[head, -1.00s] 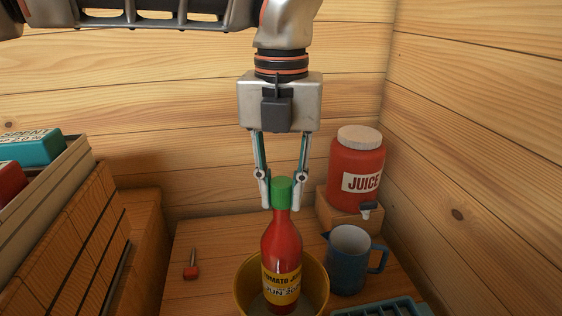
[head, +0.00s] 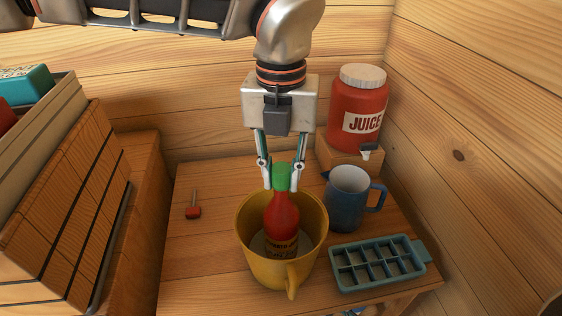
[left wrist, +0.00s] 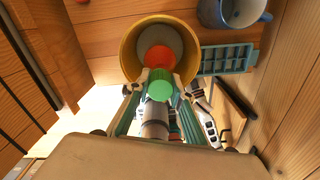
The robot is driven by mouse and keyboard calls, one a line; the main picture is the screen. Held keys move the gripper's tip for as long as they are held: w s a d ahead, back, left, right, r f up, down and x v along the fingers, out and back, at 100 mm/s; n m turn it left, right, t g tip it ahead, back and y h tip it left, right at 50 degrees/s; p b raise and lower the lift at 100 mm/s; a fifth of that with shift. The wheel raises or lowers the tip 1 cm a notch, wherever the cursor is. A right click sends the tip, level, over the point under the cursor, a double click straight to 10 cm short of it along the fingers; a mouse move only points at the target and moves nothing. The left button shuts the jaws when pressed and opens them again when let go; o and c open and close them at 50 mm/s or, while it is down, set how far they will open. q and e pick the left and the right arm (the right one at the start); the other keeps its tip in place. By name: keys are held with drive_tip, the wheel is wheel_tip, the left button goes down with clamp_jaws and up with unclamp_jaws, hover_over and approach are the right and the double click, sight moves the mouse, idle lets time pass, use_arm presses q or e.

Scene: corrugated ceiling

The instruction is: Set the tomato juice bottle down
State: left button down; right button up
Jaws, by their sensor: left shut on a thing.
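The tomato juice bottle (head: 282,215) is red with a green cap and a yellow label. It stands about upright inside a yellow mug-like pot (head: 290,280), its lower end hidden by the pot's front wall. I cannot tell whether its base touches the pot's floor. My left gripper (head: 282,182) comes from above and is shut on the bottle at the green cap. In the left wrist view the cap (left wrist: 160,88) is between the fingers, with the pot's rim (left wrist: 128,52) around the red bottle.
A blue pitcher (head: 348,205) stands close right of the pot, with a blue ice tray (head: 378,262) in front. A red juice dispenser (head: 357,110) stands on a wooden block behind. A red-handled tool (head: 193,210) lies left, with bare table around it.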

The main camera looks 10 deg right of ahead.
use_arm(q)
drive_tip(key=c, duration=1.8)
unclamp_jaws()
wheel_tip(320, 180, up, 12)
drive_tip(key=shift+r+p, duration=0.1)
drive_tip(key=shift+p, duration=0.4)
